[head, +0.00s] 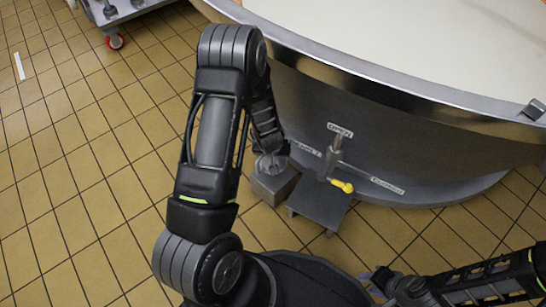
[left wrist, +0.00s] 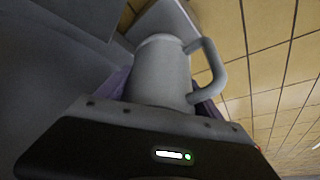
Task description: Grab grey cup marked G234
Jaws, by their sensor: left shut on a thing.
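The grey cup (left wrist: 160,68) with a side handle (left wrist: 213,72) fills the middle of the left wrist view, between the purple-tinted fingers of my left gripper (left wrist: 160,95). The gripper is shut on it. No G234 marking is legible. In the head view my left arm reaches over and down to beside the vat, and its hand end (head: 270,162) is small, so the cup is hard to make out there. My right gripper (head: 385,282) is low at the right, away from the cup; its jaw opening is unclear.
A large metal vat (head: 400,130) with white contents fills the upper right. On it are a valve with a yellow handle (head: 342,186) and an OPEN label. A grey block (head: 273,187) and a low metal stand (head: 322,205) are below.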

